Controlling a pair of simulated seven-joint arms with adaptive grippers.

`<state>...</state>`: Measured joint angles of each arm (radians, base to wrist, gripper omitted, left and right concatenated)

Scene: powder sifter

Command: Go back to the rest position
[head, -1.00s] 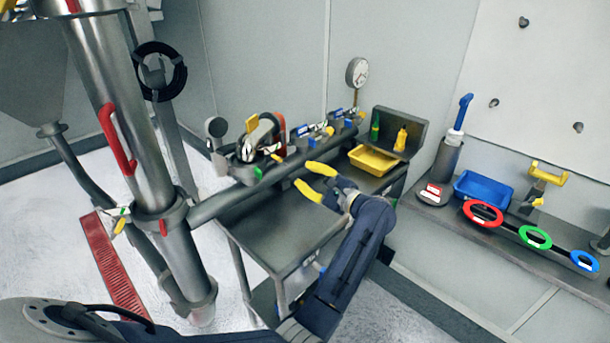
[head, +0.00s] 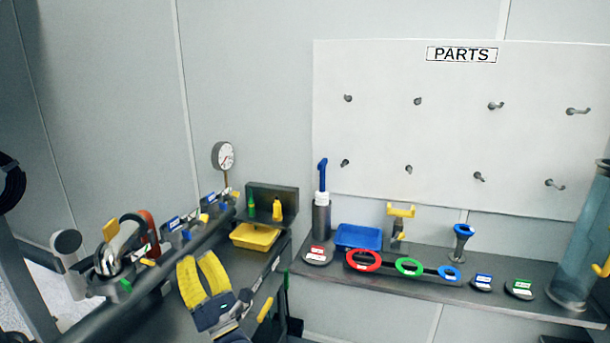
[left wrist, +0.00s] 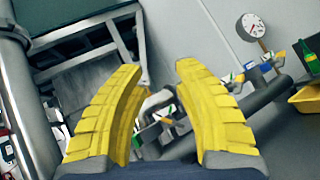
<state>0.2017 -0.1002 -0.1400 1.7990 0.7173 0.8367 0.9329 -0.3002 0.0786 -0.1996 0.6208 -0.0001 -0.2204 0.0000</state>
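My left gripper (head: 197,257) has two yellow fingers and hangs over the grey cart at the lower left of the head view. Its fingers point up and away from the head camera. In the left wrist view the same gripper (left wrist: 157,70) shows a clear gap between its fingertips, with nothing held in it. A grey pipe and small fittings show behind the gap. I cannot make out my right gripper in either view.
The grey pipe (head: 130,300) with clamps runs close to the left gripper. A yellow tray (head: 255,237) lies beyond it. A wall shelf (head: 420,287) holds a blue tray (head: 358,237) and red, green and blue rings. A clear cylinder (head: 583,250) stands at the right.

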